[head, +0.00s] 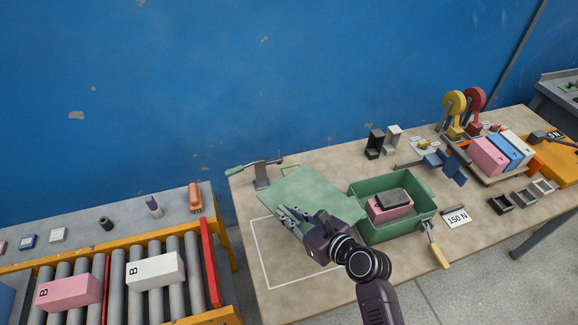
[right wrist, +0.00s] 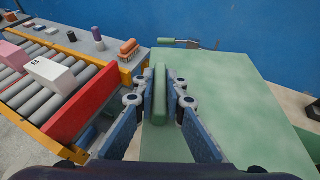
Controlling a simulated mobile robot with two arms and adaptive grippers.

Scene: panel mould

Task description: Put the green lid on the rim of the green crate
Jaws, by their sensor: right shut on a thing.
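The green lid (head: 312,194) is a flat green plate over the table, left of the green crate. My right gripper (head: 287,213) is shut on the lid's raised handle (right wrist: 160,95) at its left side; the plate (right wrist: 225,100) spreads to the right in the right wrist view. I cannot tell how high the lid is above the table. The green crate (head: 395,228) stands open on the table, with a pink block (head: 390,213) and a dark grey piece on it inside. My left gripper is not in view.
A white outlined rectangle (head: 268,270) marks the table below the lid. A clamp (head: 262,172) stands behind the lid. A roller conveyor (head: 118,275) stands left, past a gap.

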